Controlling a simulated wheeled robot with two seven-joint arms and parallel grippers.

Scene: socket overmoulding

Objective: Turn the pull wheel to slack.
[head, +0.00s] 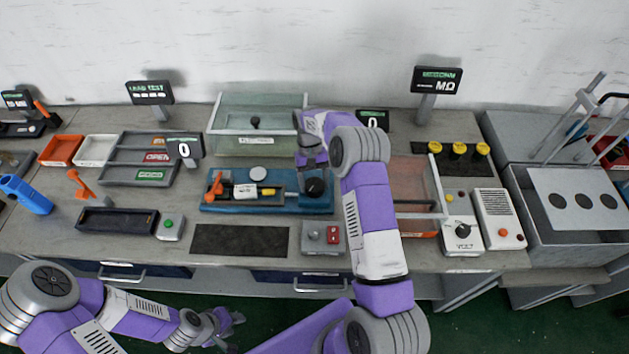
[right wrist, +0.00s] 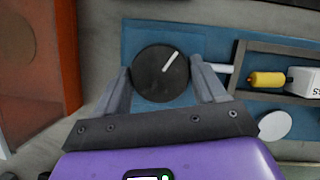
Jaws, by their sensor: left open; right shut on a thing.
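The pull wheel, a round black knob with a white pointer line, stands at the right end of the blue fixture (head: 215,207) in the head view (head: 315,188). In the right wrist view the wheel (right wrist: 160,75) sits between the two fingers, its white line pointing up and right. My right gripper (head: 313,172) reaches down from behind and is shut on the wheel's sides. A white block (head: 245,191) and a yellow piece (head: 268,191) lie in the fixture's channel, left of the wheel. My left gripper (head: 232,320) is open and empty, low in front of the bench.
An orange lever (head: 215,186) stands at the fixture's left end. A clear-walled box (head: 258,140) is behind it. A small display (head: 184,149) reads 0. A grey box with a red switch (head: 333,234) and a dark mat (head: 240,241) lie in front.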

